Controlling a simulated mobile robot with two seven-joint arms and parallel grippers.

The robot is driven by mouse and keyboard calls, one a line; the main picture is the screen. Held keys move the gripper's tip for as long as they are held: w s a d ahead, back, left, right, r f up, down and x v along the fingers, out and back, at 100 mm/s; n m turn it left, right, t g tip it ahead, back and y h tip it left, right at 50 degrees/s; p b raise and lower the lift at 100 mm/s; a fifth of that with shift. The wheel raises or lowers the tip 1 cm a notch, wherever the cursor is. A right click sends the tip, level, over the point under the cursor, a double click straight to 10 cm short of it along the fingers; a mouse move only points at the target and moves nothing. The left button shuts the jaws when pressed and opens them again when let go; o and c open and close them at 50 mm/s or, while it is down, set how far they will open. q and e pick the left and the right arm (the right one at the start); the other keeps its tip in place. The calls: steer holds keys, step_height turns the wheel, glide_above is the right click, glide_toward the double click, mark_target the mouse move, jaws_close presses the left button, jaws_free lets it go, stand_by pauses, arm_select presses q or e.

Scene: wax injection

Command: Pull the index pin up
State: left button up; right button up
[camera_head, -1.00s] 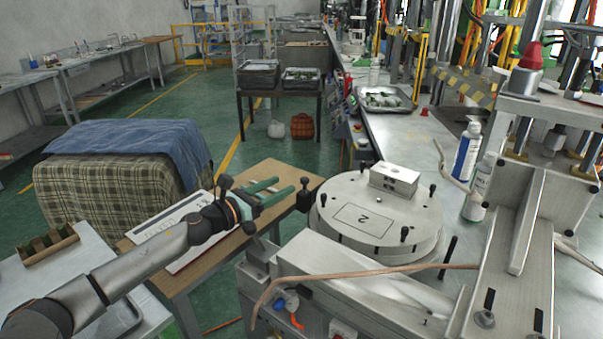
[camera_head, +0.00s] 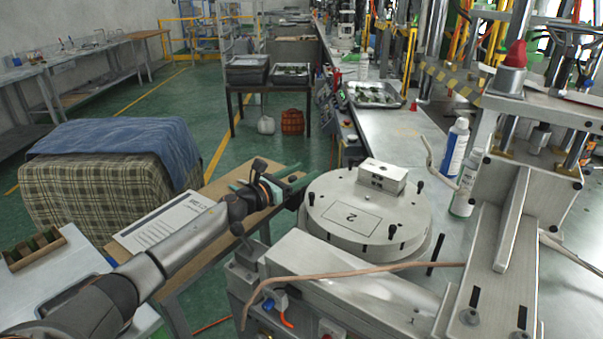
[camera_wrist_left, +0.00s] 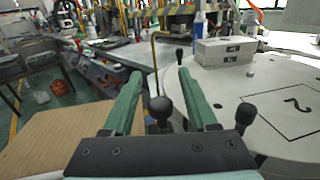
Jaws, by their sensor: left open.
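The index pin's black knob (camera_wrist_left: 160,106) shows in the left wrist view, low between my two green fingers, beside the round plate. The fingers stand apart on either side of it, with gaps visible. In the head view my left gripper (camera_head: 297,172) is at the left edge of the round plate, and the pin is mostly hidden there by the gripper. My left gripper (camera_wrist_left: 160,74) is open and holds nothing. The round plate (camera_head: 325,212) is pale metal, marked 2, with several black pegs. My right gripper is not in view.
A metal block (camera_head: 382,176) sits on the plate. A copper-coloured hose (camera_head: 350,271) crosses in front of it. A wooden table (camera_head: 222,190) with a printed sheet lies under my left arm.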

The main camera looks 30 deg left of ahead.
arm_select(q)
jaws_close()
stand_by(0.3)
stand_by(1.0)
steer(key=shift+r, duration=0.1)
